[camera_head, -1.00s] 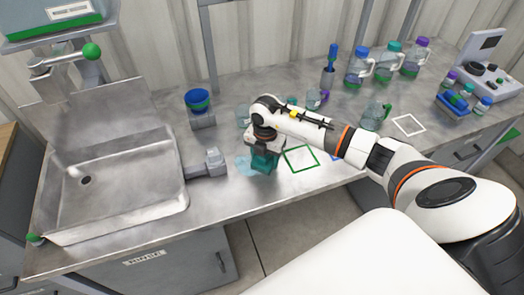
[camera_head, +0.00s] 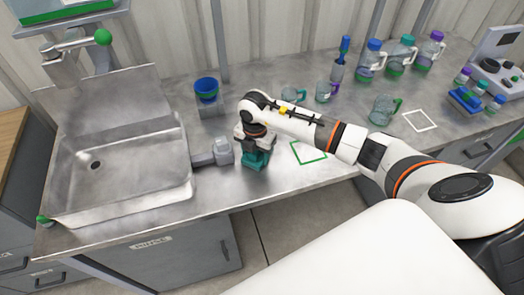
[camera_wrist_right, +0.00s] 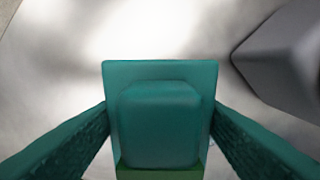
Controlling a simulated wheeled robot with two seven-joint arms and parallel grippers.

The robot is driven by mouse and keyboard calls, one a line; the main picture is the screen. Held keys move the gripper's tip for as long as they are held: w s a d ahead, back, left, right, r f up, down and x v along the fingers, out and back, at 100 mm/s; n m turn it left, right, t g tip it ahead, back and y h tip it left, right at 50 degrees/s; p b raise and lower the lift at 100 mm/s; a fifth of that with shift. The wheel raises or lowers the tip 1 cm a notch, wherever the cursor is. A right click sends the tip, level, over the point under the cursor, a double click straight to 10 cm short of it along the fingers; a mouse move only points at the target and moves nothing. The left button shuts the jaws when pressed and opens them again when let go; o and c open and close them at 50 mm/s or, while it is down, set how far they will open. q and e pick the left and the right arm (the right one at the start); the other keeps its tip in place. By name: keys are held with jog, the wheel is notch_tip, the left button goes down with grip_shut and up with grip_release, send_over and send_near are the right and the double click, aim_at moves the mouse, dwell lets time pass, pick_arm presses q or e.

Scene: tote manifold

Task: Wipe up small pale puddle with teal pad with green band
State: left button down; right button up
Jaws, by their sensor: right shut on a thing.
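My right gripper (camera_head: 256,150) is shut on the teal pad (camera_head: 254,161) and holds it down at the counter, just right of the grey block-ended fixture beside the sink. In the right wrist view the teal pad (camera_wrist_right: 160,125) sits between the two fingers, with a strip of its green band at the bottom edge. I cannot make out the pale puddle in the head view; any part under the pad or gripper is hidden. My left gripper is not in view.
The grey fixture (camera_head: 222,152) stands close to the pad's left, beyond which is the sink (camera_head: 120,185). A green square outline (camera_head: 308,151) is to the right. The counter's front edge is near.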

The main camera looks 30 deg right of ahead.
aim_at(243, 158)
jog(key=shift+w+a, duration=0.15)
jog(key=shift+a, duration=0.65)
jog(key=shift+w+a, duration=0.1)
jog(key=shift+a, duration=1.05)
jog(key=shift+r, duration=0.15)
jog(key=shift+w+d+r+p, duration=0.15)
jog(key=shift+d+p, duration=0.2)
jog(key=shift+d, duration=0.45)
jog(key=shift+s+d, duration=0.15)
jog(key=shift+s, duration=0.05)
jog(key=shift+s+d+f, duration=0.1)
jog(key=shift+s+d, duration=0.05)
jog(key=shift+d, duration=0.65)
jog(key=shift+s+d+f, duration=0.1)
jog(key=shift+s+d, duration=0.05)
jog(key=shift+d, duration=0.6)
jog(key=shift+s+d+f, duration=0.1)
jog(key=shift+s+d, duration=0.1)
jog(key=shift+d, duration=0.5)
jog(key=shift+s+d, duration=0.25)
jog(key=shift+d, duration=0.45)
jog(key=shift+s+d+f, duration=0.1)
jog(key=shift+s+d, duration=0.1)
jog(key=shift+d, duration=0.5)
jog(key=shift+r, duration=0.1)
